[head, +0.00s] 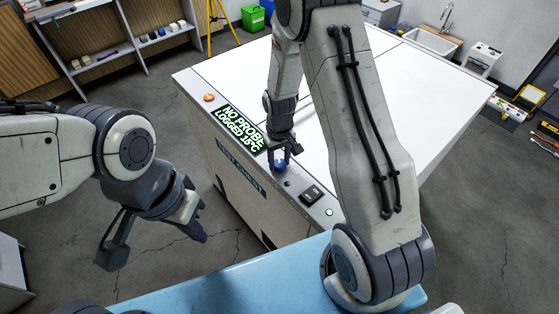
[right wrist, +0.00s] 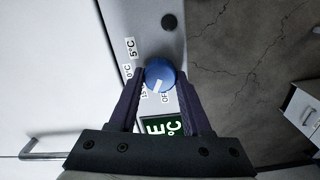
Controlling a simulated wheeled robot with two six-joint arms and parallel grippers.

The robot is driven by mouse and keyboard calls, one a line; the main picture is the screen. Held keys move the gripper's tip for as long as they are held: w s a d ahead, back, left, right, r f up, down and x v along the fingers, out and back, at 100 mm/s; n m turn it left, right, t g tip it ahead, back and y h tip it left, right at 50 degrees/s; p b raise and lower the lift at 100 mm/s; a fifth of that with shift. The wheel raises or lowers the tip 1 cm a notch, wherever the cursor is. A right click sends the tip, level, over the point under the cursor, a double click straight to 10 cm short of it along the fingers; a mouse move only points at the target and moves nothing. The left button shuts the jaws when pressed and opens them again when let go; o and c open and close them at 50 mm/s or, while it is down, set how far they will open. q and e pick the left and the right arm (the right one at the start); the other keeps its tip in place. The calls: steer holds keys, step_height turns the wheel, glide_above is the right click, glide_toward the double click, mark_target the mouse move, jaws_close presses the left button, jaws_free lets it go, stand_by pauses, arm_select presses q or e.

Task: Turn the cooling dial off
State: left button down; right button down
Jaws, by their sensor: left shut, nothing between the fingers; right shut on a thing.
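The blue cooling dial (head: 281,163) sits on the edge panel of the white chest. It also shows in the right wrist view (right wrist: 160,73), with labels for 5°C, 0°C (partly covered), 15 (partly covered) and OFF around it. Its white pointer mark points down and left, roughly between the 15 and OFF labels. My right gripper (right wrist: 160,88) is shut on the dial, one finger on each side; in the head view its fingers (head: 279,158) are partly hidden by the wrist. My left gripper (head: 196,233) is shut and empty, hanging over the floor left of the chest.
An orange button (head: 209,97), a black ON switch (head: 312,194) and a small green light (head: 329,212) share the panel. A light blue surface (head: 190,290) lies in front.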

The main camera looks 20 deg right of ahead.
mark_target(279, 162)
steer(key=n, duration=0.5)
steer(key=shift+n, duration=0.3)
stand_by(0.4)
steer(key=shift+c, duration=1.8)
jaws_free()
steer(key=shift+r+b, duration=0.1)
steer(key=shift+b, duration=0.2)
step_height(279, 162, up, 10)
steer(key=b, duration=0.1)
steer(key=shift+r+b, duration=0.2)
steer(key=shift+b, duration=0.15)
